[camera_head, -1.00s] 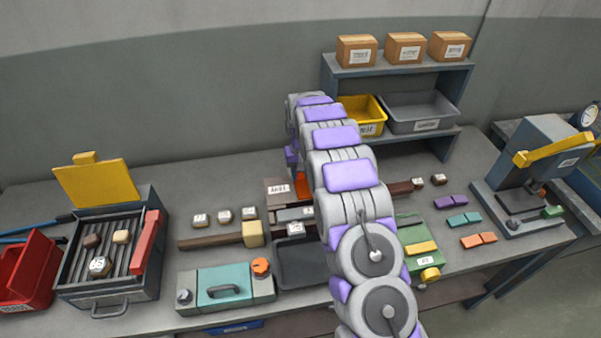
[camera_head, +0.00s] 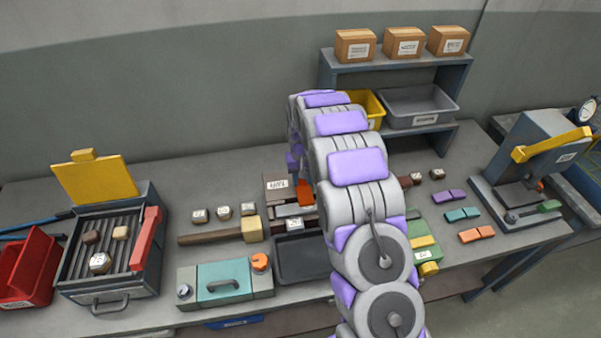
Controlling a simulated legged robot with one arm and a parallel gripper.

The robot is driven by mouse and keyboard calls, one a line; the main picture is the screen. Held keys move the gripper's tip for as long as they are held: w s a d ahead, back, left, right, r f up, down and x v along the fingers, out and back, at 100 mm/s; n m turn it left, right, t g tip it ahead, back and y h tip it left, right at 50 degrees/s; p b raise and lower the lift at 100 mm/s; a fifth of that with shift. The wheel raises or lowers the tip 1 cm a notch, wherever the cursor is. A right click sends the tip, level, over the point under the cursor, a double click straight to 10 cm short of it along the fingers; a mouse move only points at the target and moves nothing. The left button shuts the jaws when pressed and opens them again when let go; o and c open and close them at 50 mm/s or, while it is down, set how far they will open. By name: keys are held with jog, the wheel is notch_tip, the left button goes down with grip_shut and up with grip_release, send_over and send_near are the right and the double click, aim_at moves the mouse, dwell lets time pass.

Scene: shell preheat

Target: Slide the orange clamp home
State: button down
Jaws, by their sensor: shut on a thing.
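The orange clamp (camera_head: 305,192) shows as a small orange patch at a low fixture (camera_head: 277,189) with a white label, at the middle of the bench. My gripper (camera_head: 294,164) reaches down from the end of my arm to the clamp and is shut on it. The fingertips and the right side of the clamp are largely hidden by my arm. A grey metal piece (camera_head: 289,211) lies just in front of the clamp. I cannot tell how far the clamp sits along the fixture.
A wooden-headed mallet (camera_head: 251,229) lies left of the fixture, with several small labelled blocks behind it. A dark tray (camera_head: 300,272) and a teal case (camera_head: 224,284) are in front. A grill-like box (camera_head: 109,262) stands left, a press (camera_head: 529,165) right. Shelves stand behind.

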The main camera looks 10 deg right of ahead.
aim_at(302, 185)
jog(key=shift+s+f, duration=0.1)
jog(key=shift+s, duration=0.05)
jog(key=c, duration=0.8)
grip_release()
jog(key=shift+s, duration=0.1)
jog(key=shift+c, duration=0.2)
notch_tip(302, 185, up, 18)
jog(key=p, duration=0.2)
jog(key=shift+f, duration=0.25)
jog(key=shift+a, duration=0.1)
jog(key=s+r, duration=0.3)
jog(key=s, duration=0.8)
jog(key=s+r+g, duration=0.1)
jog(key=s+r, duration=0.2)
jog(key=s, duration=0.8)
jog(key=s+r, duration=0.3)
jog(key=s, duration=0.8)
jog(key=s+f, duration=0.3)
jog(key=s, duration=1)
jog(key=shift+s+g, duration=0.4)
